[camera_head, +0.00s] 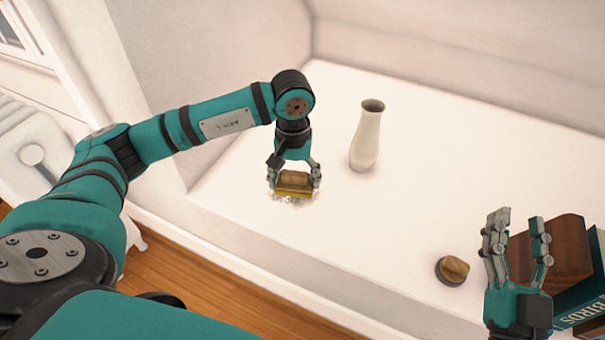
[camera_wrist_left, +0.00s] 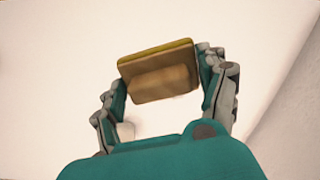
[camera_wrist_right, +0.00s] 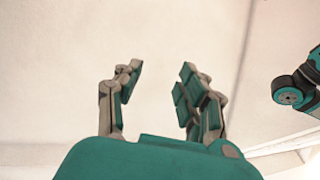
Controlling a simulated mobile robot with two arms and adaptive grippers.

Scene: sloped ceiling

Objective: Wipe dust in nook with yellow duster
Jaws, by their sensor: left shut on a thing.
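The yellow duster (camera_head: 294,184) has a brown wooden handle and a yellow pad. My left gripper (camera_head: 294,180) is shut on it, low at the white nook surface (camera_head: 270,225). The duster also shows between the fingers in the left wrist view (camera_wrist_left: 160,72). Pale grey dust (camera_head: 296,202) lies just under and in front of the duster; I cannot tell how much the duster hides. My right gripper (camera_head: 515,230) is open and empty at the lower right, and its parted fingers also show in the right wrist view (camera_wrist_right: 155,90).
A white vase (camera_head: 367,138) stands upright to the right of the duster. Books (camera_head: 582,290) and a brown wooden block (camera_head: 562,250) stand at the right. The middle of the nook is clear.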

